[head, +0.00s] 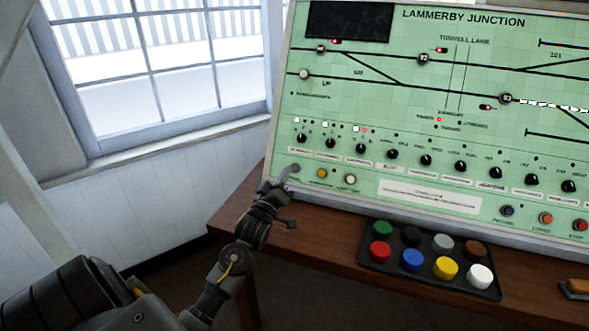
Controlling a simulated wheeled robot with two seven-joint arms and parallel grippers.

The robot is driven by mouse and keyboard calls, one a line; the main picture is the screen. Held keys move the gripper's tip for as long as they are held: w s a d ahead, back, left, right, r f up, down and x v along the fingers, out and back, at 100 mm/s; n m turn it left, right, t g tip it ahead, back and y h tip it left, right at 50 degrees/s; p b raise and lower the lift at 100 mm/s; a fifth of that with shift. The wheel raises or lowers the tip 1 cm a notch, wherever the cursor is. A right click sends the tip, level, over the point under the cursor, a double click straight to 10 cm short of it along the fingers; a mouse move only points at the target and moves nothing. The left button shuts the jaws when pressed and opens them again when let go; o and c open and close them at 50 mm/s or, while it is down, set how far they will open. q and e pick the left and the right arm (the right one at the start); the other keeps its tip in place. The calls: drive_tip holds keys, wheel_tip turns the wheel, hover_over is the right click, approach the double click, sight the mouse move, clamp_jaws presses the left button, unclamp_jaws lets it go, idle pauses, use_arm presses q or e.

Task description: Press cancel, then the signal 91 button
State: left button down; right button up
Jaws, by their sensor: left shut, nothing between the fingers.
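The green signal panel (440,130) titled Lammerby Junction stands on the wooden desk. My left gripper (288,172) is shut and empty, at the panel's lower left corner. Its tips are close to the panel face; I cannot tell whether they touch. Just right of it are a yellow button (322,173) and a white button (350,180); their labels are too small to read, so I cannot tell which is cancel. On the track diagram, a round button (320,48) at upper left has an unclear number; others (423,58) and (506,98) lie further right. My right gripper is out of view.
A row of black knobs (426,160) runs above the lower buttons. A black tray (374,262) with several coloured buttons lies on the desk (320,250) before the panel. Grey, orange and red buttons (545,218) sit at the panel's lower right. A window (165,60) is at left.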

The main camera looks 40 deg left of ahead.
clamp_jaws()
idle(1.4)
